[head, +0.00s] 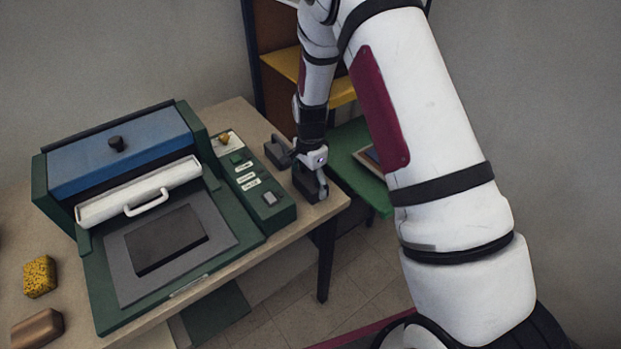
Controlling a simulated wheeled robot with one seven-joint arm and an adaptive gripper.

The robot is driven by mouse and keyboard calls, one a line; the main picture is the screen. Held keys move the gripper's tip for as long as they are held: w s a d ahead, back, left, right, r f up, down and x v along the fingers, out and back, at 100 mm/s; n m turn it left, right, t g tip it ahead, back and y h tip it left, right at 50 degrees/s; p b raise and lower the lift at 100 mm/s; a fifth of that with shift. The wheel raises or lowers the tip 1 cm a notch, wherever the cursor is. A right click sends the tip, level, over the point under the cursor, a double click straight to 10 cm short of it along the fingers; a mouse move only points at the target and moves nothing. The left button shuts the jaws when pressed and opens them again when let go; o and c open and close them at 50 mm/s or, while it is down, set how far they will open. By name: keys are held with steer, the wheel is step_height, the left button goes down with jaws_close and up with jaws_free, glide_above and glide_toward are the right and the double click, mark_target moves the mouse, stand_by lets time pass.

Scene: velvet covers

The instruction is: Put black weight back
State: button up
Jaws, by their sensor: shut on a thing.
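My gripper (317,172) is at the right end of the wooden table, pointing down, just right of the green machine's control panel. It is shut on a small black block, the black weight (307,186), at the table's right edge. The gripper partly covers the weight, and I cannot tell whether it touches the tabletop. A second dark grey piece (278,151) shows just left of the gripper, by the panel's back corner; its full shape is partly hidden.
A green machine with a blue lid (120,152) and white handled bar (140,194) fills most of the table (300,232). A dark square (165,238) lies on its grey plate. A yellow sponge (39,277) and brown block (37,328) lie front left. A shelf (285,63) stands behind.

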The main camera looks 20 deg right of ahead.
steer(key=shift+w, duration=0.1)
steer(key=o, duration=1.9)
steer(key=shift+f, duration=0.1)
step_height(320, 180, up, 13)
steer(key=shift+f+b, duration=0.2)
steer(key=shift+b, duration=0.35)
steer(key=s+r+n+t, duration=0.1)
steer(key=s+r+n, duration=0.3)
steer(key=r, duration=0.6)
steer(key=shift+s+r+n+t, duration=0.75)
steer(key=shift+s+r+n, duration=1.2)
steer(key=shift+s, duration=2.1)
steer(key=shift+s+r+n+t, duration=0.7)
steer(key=shift+s+r+n, duration=1.2)
steer(key=shift+s, duration=2.1)
steer(key=shift+s+r+n+t, duration=0.75)
steer(key=shift+s+r+n, duration=0.6)
steer(key=shift+s+r, duration=1.95)
